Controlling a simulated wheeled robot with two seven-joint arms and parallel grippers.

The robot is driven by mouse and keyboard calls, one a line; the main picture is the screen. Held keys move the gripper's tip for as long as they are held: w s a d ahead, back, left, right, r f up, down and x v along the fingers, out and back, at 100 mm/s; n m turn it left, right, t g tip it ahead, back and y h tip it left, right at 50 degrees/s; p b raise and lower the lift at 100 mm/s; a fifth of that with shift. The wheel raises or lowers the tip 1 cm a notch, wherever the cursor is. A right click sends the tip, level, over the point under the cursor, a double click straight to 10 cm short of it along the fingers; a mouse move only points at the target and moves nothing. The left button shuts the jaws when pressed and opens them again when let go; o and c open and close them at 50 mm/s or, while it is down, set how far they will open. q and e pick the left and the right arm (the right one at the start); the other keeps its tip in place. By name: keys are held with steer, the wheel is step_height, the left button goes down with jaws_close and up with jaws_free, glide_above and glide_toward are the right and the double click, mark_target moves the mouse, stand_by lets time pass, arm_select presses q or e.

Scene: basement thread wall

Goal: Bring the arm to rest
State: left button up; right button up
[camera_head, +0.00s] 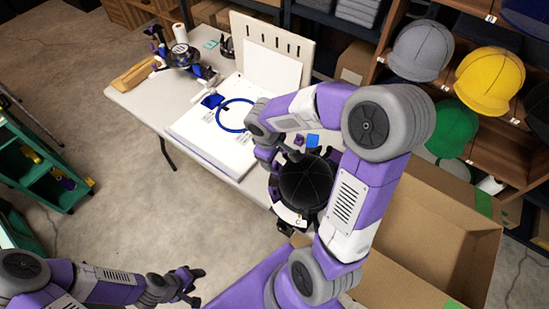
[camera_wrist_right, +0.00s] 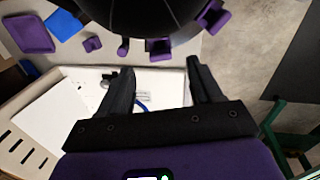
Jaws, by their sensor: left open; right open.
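My right arm reaches up from the bottom of the head view and bends over the table. Its gripper (camera_head: 288,155) points down close beside a black cap (camera_head: 306,184); I cannot tell if they touch. In the right wrist view the two dark fingers (camera_wrist_right: 161,72) are spread with nothing between them. The black cap (camera_wrist_right: 140,14) fills the top of that view, beyond the fingertips. My left gripper (camera_head: 191,283) is low in the head view, over the floor, open and empty.
The table (camera_head: 150,105) holds a white board with a blue ring (camera_head: 235,114) and a slotted panel (camera_head: 272,45). An open cardboard box (camera_head: 425,235) is right of my right arm. Shelves with caps (camera_head: 490,80) stand behind.

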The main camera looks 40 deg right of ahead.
arm_select(q)
steer(key=shift+r, duration=0.35)
arm_select(e)
steer(key=shift+a+r, duration=0.15)
steer(key=shift+r, duration=0.95)
